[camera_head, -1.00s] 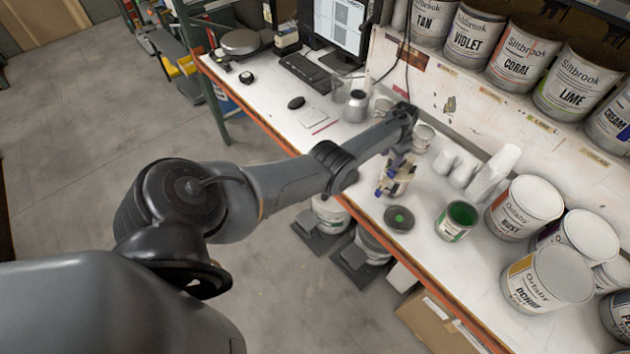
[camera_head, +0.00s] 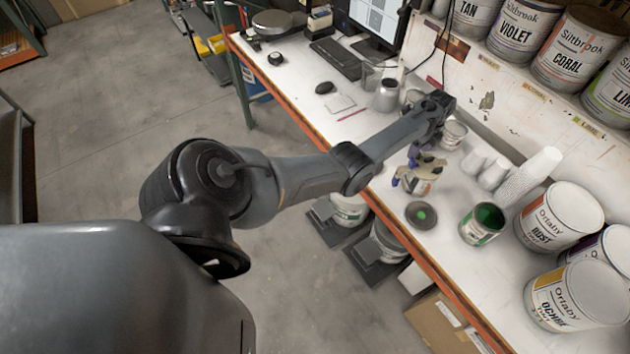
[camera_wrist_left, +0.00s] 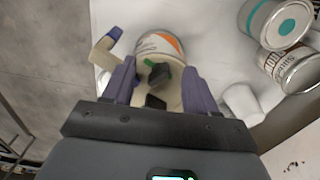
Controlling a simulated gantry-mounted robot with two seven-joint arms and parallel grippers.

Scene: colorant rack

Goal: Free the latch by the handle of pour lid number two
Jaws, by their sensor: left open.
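A small can with a white and orange label (camera_head: 428,176) stands on the white bench in the head view, wearing a beige pour lid (camera_head: 428,160). The lid's beige handle or spout with a blue tip (camera_wrist_left: 114,33) sticks out to the left in the left wrist view. A dark knob with a green part (camera_wrist_left: 158,73) sits on the lid there. No lid number is readable. My left gripper (camera_wrist_left: 159,72) is open, its purple fingers on either side of the dark knob; contact cannot be told. In the head view it (camera_head: 425,158) hangs over the lid and partly hides it. My right gripper is out of view.
A dark disc with a green dot (camera_head: 421,215) lies in front of the can, close to the bench edge. An open can of green paint (camera_head: 480,227) stands to its right. White cups (camera_head: 530,178) and larger cans (camera_head: 558,215) crowd the right. The left bench has a keyboard (camera_head: 334,59) and mouse.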

